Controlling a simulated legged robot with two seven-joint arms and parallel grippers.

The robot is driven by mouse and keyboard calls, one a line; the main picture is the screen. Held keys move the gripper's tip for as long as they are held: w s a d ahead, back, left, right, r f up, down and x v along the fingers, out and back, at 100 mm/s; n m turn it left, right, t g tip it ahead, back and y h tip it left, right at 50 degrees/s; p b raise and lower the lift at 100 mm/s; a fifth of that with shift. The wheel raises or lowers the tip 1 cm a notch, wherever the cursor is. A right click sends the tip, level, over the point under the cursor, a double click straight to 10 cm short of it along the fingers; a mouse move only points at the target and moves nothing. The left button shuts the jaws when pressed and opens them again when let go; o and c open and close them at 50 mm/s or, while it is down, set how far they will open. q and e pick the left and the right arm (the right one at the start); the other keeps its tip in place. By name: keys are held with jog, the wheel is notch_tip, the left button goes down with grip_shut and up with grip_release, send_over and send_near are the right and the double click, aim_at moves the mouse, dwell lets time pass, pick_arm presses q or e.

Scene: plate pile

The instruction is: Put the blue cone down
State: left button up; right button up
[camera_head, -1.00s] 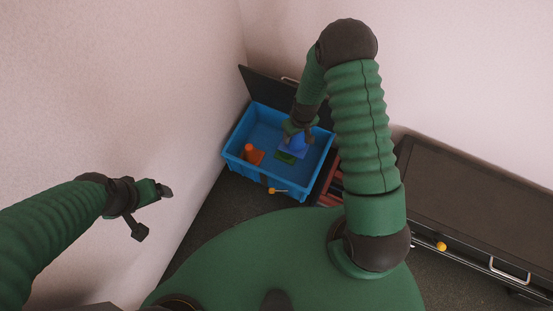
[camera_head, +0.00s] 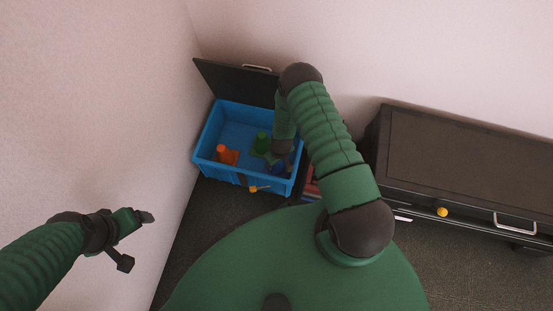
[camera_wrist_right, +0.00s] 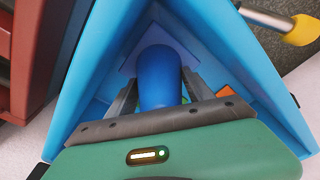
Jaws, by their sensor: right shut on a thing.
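The blue cone (camera_head: 278,168) is inside the blue bin (camera_head: 207,165), at its right side and mostly hidden by my right arm in the head view. In the right wrist view, the blue cone (camera_wrist_right: 160,75) stands between both fingers of my right gripper (camera_wrist_right: 158,90), which is shut on it. Its square base shows beyond the fingers. I cannot tell whether the base touches the bin floor. My left gripper (camera_head: 138,239) is open and empty, away to the left by the wall.
An orange cone (camera_head: 225,155) and a green cone (camera_head: 261,144) are also in the bin. The bin's dark lid (camera_head: 235,82) stands open behind. A dark cabinet (camera_head: 455,150) stands right.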

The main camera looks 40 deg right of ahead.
notch_tip(320, 180, down, 3)
jog(key=shift+r+b, duration=0.2)
jog(key=shift+b, duration=0.1)
pick_arm(q)
jog(key=shift+f, duration=0.65)
pick_arm(e)
jog(key=shift+r, duration=0.1)
pick_arm(q)
jog(key=shift+f+b, duration=0.4)
jog(key=shift+f, duration=0.1)
pick_arm(e)
jog(key=shift+f, duration=0.6)
jog(key=o, duration=1.5)
